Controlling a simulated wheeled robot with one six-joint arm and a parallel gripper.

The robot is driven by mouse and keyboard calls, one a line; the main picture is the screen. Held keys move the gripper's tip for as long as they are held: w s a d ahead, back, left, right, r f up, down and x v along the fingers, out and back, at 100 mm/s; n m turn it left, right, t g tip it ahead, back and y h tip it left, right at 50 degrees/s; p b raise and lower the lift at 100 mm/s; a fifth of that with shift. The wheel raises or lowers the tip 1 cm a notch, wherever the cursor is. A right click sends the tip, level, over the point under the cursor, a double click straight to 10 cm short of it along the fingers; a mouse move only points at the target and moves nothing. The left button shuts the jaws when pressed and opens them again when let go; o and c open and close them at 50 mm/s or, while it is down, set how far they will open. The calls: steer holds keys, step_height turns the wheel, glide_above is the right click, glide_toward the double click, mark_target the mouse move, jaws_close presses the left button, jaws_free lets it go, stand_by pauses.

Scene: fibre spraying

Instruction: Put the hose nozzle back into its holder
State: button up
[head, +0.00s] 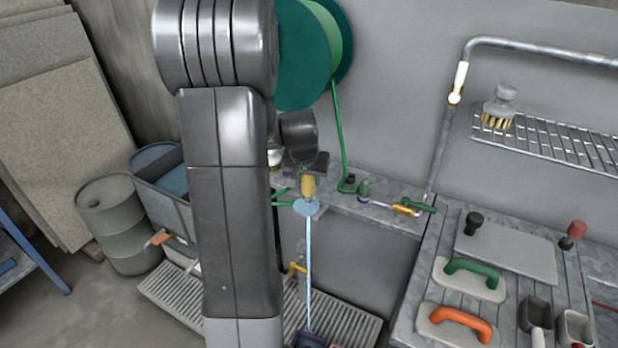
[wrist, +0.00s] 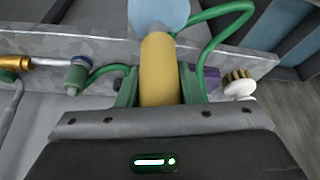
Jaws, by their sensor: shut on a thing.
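My gripper (wrist: 160,88) is shut on the yellow hose nozzle (wrist: 160,65), with a green jaw on either side of it. In the head view my gripper (head: 307,172) is above the front of the grey ledge, and the nozzle (head: 308,187) points down. A pale blue disc (head: 306,207) is at its tip, and a thin pale blue stream (head: 309,265) runs down from there. A green hose (wrist: 236,38) loops beside the nozzle in the wrist view. A green cylindrical fitting with a grey-blue top (wrist: 77,75) stands on the ledge; I cannot tell whether it is the holder.
The grey ledge (head: 385,212) carries a brass valve (head: 404,208) with a green handle. A slatted bench (head: 405,300) with trowels is at right. A wire shelf (head: 560,142) with a brush hangs above. A drum (head: 118,222) and blue bin (head: 160,200) stand at left.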

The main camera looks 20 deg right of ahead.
mark_target(309, 186)
steer(key=shift+f+b, duration=1.6)
steer(key=shift+f, duration=0.25)
steer(key=o, duration=1.1)
steer(key=shift+r, duration=0.1)
steer(key=shift+o, duration=0.2)
steer(key=v, duration=1.3)
steer(key=shift+r, duration=0.35)
steer(key=shift+s+f, duration=0.1)
steer(key=x, duration=1.3)
steer(key=shift+f, duration=0.25)
steer(key=shift+r, duration=0.15)
